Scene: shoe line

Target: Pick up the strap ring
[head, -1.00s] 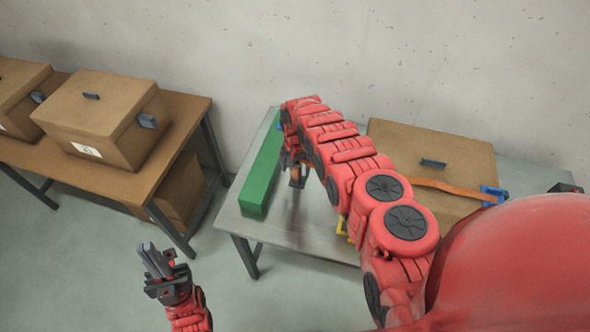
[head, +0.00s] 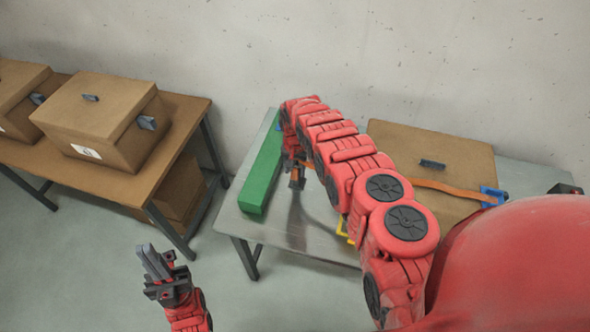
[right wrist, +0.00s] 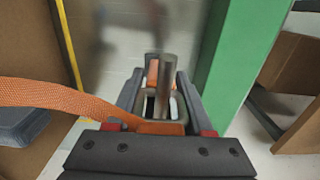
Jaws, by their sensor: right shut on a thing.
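The orange strap (right wrist: 60,97) runs in from the left in the right wrist view to my right gripper (right wrist: 158,105). A pale ring-like frame (right wrist: 146,104) at the strap's end lies between the dark fingers, which are shut on it. A grey metal post (right wrist: 168,72) stands up at the fingertips; I cannot tell if the ring is around it. In the head view my right gripper (head: 296,180) is over the metal table, right of the green block. My left gripper (head: 155,264) hangs away from the tables, its fingers close together and nothing visible in them.
A long green block (head: 262,182) stands close left of my right gripper on the metal table (head: 290,232). A brown box (head: 450,160) with an orange strap and blue buckle (head: 492,195) sits right. More boxes (head: 103,118) stand on the left table. Floor between is clear.

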